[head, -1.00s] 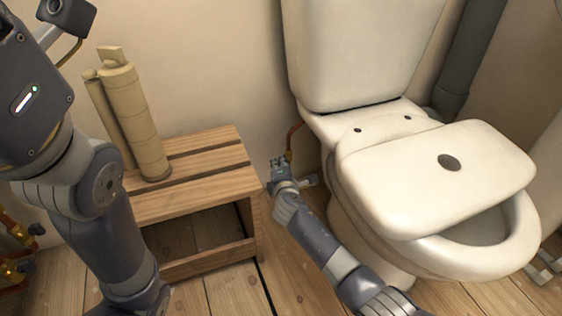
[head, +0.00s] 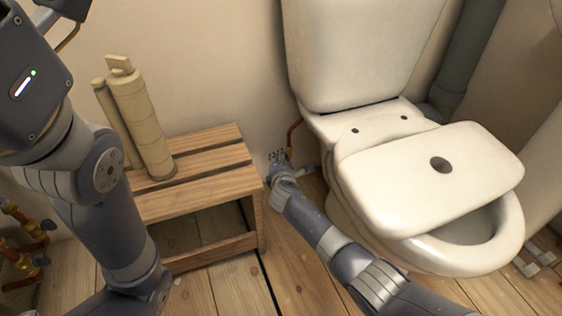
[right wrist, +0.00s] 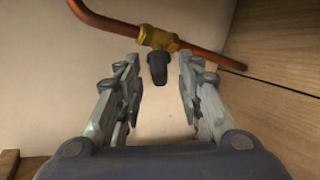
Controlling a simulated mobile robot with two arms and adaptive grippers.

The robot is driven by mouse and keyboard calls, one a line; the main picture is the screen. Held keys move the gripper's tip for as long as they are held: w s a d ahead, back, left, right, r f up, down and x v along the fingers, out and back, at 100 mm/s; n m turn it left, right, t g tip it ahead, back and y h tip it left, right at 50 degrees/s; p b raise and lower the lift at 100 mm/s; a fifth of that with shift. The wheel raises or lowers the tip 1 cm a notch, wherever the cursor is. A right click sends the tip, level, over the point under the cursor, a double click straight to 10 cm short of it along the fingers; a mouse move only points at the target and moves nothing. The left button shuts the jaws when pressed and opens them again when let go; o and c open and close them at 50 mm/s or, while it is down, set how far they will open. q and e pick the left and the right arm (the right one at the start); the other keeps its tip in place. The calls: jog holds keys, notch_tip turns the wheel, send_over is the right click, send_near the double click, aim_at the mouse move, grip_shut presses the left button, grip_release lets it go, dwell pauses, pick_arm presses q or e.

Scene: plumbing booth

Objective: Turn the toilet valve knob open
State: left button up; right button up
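The valve knob (right wrist: 158,68) is dark and hangs from a brass valve body (right wrist: 157,38) on a copper pipe (right wrist: 112,25), in the right wrist view. My right gripper (right wrist: 160,85) is open, with one finger on either side of the knob and visible gaps between. In the head view my right gripper (head: 278,158) is by the wall between the bench and the toilet (head: 430,175); the knob is hidden there, and a copper pipe (head: 294,132) shows just above. Of my left arm only links show at the left; its gripper is not clearly visible.
A wooden bench (head: 200,190) stands left of my right gripper and carries beige cylinders (head: 140,120). Brass fittings with pipes (head: 25,240) are low at the far left.

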jog(key=v, duration=1.2)
dwell(0.5)
